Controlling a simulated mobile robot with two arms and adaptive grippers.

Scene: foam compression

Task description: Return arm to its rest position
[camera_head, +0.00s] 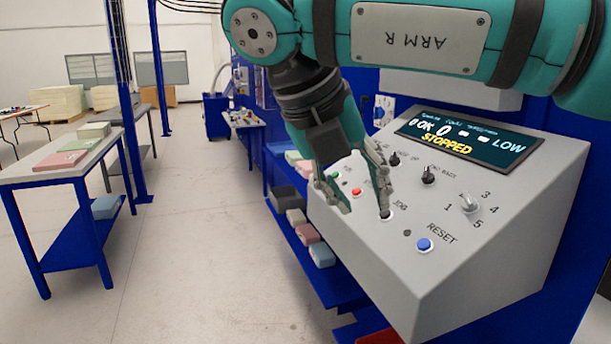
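My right arm (425,38), teal and labelled ARM R, comes in across the top from the right and bends down. Its gripper (364,213) hangs in front of the grey control panel (480,265), fingers spread apart with nothing between them. The fingertips are close to the panel face near the JOG label; I cannot tell whether they touch it. The panel screen (468,140) reads STOPPED and LOW. A red button (356,191), a blue RESET button (425,244) and black knobs (428,175) show on the panel. My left gripper is not in view.
A blue shelf (335,284) with several foam blocks (307,234) sits below and left of the panel. A table (50,177) with a pink block (61,159) stands at the left. Blue posts (127,100) rise behind it. The floor (190,250) between is clear.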

